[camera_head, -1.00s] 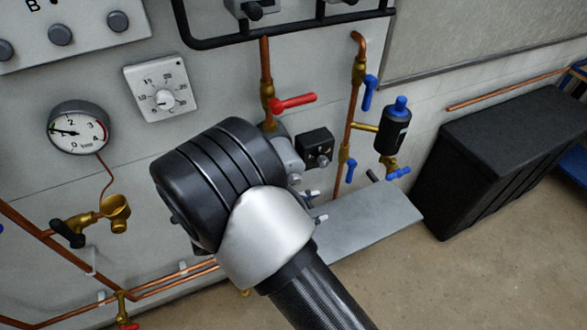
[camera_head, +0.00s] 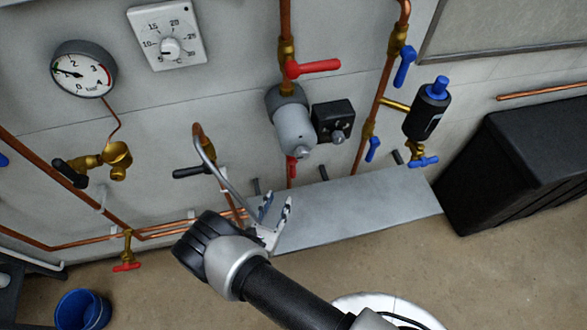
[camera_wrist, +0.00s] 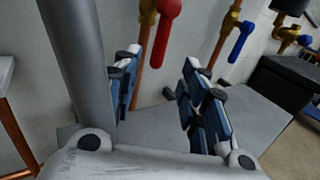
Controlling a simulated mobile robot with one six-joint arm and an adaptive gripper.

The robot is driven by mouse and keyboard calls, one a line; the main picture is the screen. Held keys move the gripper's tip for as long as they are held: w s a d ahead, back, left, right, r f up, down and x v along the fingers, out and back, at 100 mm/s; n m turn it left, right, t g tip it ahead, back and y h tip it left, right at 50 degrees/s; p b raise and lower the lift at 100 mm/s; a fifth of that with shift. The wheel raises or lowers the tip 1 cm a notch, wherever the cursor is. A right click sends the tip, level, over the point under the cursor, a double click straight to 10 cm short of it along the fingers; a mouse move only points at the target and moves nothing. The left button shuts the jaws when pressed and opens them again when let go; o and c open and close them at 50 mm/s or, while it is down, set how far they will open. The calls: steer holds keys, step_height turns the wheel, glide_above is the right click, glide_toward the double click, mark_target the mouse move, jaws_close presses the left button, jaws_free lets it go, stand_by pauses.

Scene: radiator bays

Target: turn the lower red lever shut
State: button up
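The lower red lever (camera_head: 292,167) hangs roughly straight down on the copper pipe below the grey pump in the head view. In the wrist view a red lever (camera_wrist: 166,22), apparently the same one, points down beside a brass fitting at the top, beyond the fingers. A second red lever (camera_head: 315,68) sticks out to the right above the pump. My gripper (camera_head: 277,210) is open and empty, below and left of the lower lever, apart from it. In the wrist view its two blue-padded fingers (camera_wrist: 165,92) stand wide apart with nothing between them.
A curved grey tube (camera_head: 228,178) rises close to my gripper; a thick grey bar (camera_wrist: 75,60) fills the wrist view's left. A grey shelf (camera_head: 350,210) lies below the pipes. Blue levers (camera_head: 404,65) are to the right. A black box (camera_head: 330,122) sits beside the pump (camera_head: 293,125).

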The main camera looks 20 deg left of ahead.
mark_target(292, 173)
steer(key=w, duration=0.4)
steer(key=w+b, duration=0.1)
steer(key=w, duration=0.4)
steer(key=w+b, duration=0.1)
steer(key=w, duration=0.3)
steer(key=shift+w+d, duration=0.35)
steer(key=shift+w, duration=0.05)
jaws_close()
